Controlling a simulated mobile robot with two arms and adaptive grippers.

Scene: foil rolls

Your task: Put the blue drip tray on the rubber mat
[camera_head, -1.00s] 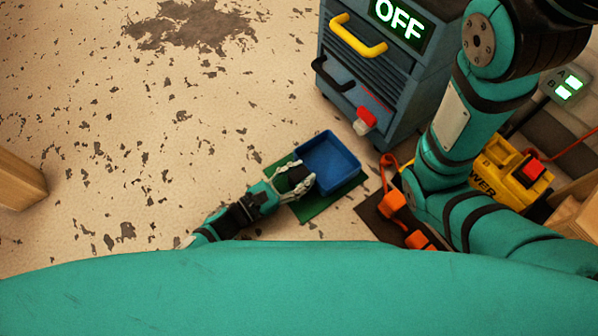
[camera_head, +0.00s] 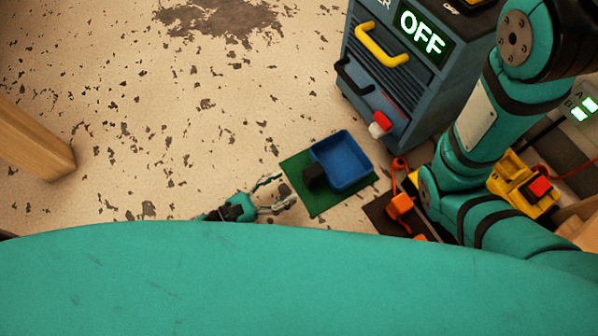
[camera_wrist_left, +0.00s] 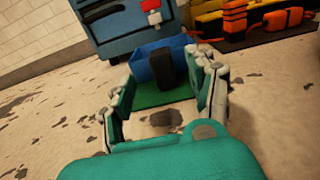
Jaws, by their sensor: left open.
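The blue drip tray (camera_head: 343,160) sits on the green rubber mat (camera_head: 318,205), toward the mat's upper right part in the head view. A black block-like part (camera_head: 314,178) stands at the tray's near left side, where its handle would be. My left gripper (camera_head: 281,190) is open and empty, apart from the tray, just left of the mat. In the left wrist view the tray (camera_wrist_left: 150,66) and the mat (camera_wrist_left: 150,97) show beyond and between the open fingers (camera_wrist_left: 162,100). The black part (camera_wrist_left: 161,68) faces the gripper. My right arm shows, but its gripper is out of view.
A blue-grey machine (camera_head: 400,85) with a lit OFF sign, yellow and black handles and a red knob stands behind the mat. Orange items (camera_head: 400,205) and a yellow unit (camera_head: 520,185) lie to the right. A wooden post (camera_head: 35,145) is at left. Floor left of the mat is clear.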

